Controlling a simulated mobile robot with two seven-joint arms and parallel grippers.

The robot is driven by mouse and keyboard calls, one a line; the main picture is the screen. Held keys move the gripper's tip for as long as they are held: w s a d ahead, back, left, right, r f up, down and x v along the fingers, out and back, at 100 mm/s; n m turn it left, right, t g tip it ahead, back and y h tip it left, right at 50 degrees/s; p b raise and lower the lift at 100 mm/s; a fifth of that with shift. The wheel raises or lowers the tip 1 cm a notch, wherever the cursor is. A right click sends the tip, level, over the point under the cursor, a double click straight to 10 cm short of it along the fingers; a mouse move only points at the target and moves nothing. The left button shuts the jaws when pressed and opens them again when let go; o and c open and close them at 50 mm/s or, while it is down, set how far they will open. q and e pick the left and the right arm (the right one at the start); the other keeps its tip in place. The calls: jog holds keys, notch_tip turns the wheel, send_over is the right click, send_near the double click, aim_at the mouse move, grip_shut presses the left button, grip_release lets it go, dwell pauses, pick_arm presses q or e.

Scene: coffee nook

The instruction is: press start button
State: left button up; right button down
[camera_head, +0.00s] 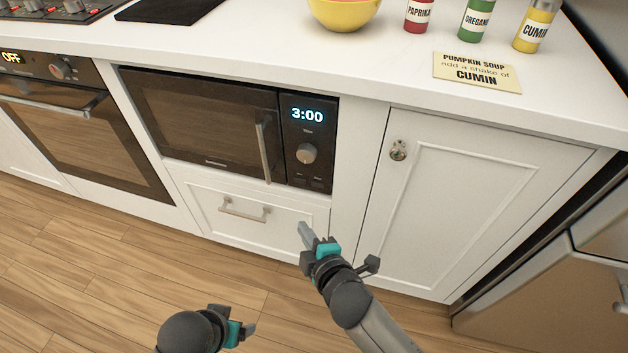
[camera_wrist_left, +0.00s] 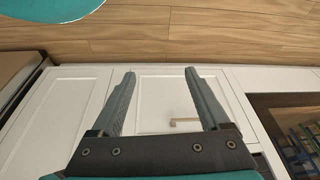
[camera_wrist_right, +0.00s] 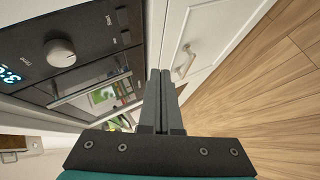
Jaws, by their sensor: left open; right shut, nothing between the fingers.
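The microwave (camera_head: 215,122) is built into the white cabinet, its door shut. Its dark control panel (camera_head: 309,170) has a display (camera_head: 307,115) reading 3:00, a round knob (camera_head: 306,153), and small dark buttons (camera_head: 317,184) along the bottom edge; their labels are too small to read. In the right wrist view the knob (camera_wrist_right: 60,52) is at the upper left, with the buttons (camera_wrist_right: 124,38) beyond it. My right gripper (camera_head: 303,230) is shut and empty, in front of the drawer and lower in the picture than the panel. My left gripper (camera_head: 246,333) is open and empty, over the floor.
A drawer (camera_head: 280,222) with a bar handle (camera_head: 243,210) is under the microwave. A cabinet door (camera_head: 460,205) is to its right and an oven (camera_head: 85,135) to its left. The counter (camera_head: 400,60) above holds a yellow bowl (camera_head: 343,14) and spice jars. The wooden floor is clear.

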aim_at(317, 185)
dwell(0.3)
jog(key=shift+w, duration=0.1)
pick_arm(q)
jog(key=shift+w+r+b, duration=0.25)
jog(key=shift+r+b, duration=0.35)
jog(key=shift+r, duration=0.7)
pick_arm(e)
jog(key=w+d, duration=0.2)
jog(key=w, duration=0.6)
jog(key=shift+d, duration=0.35)
jog(key=shift+w, duration=0.15)
dwell(0.3)
pick_arm(q)
jog(key=shift+r, duration=0.15)
pick_arm(e)
jog(key=shift+w+d, duration=0.15)
jog(key=shift+w, duration=0.2)
